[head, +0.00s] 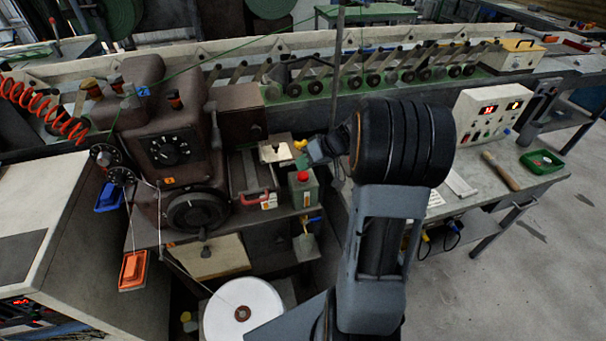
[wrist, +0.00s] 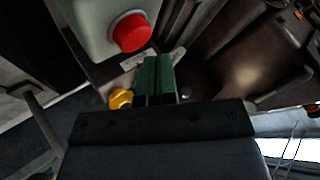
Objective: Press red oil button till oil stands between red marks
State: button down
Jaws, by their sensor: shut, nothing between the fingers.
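In the wrist view the red button (wrist: 131,32) stands on the pale box face (wrist: 88,22), just beyond and left of my fingertips. My gripper (head: 308,156) is above and a little behind the button in the head view. Its green fingers (wrist: 155,64) are together, with nothing between them, and appear apart from the button. I cannot make out the oil level or its red marks in either view.
The brown machine head (head: 168,130) with dials stands left of the box. A red curved handle (head: 256,198) lies close to the box's left side. A yellow part (wrist: 120,98) shows beside my fingers. A white control box (head: 494,114) stands on the right bench.

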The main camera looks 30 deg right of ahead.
aim_at(304, 173)
jog(key=shift+r, duration=0.2)
jog(key=shift+r+p, duration=1.1)
jog(key=shift+r, duration=1.25)
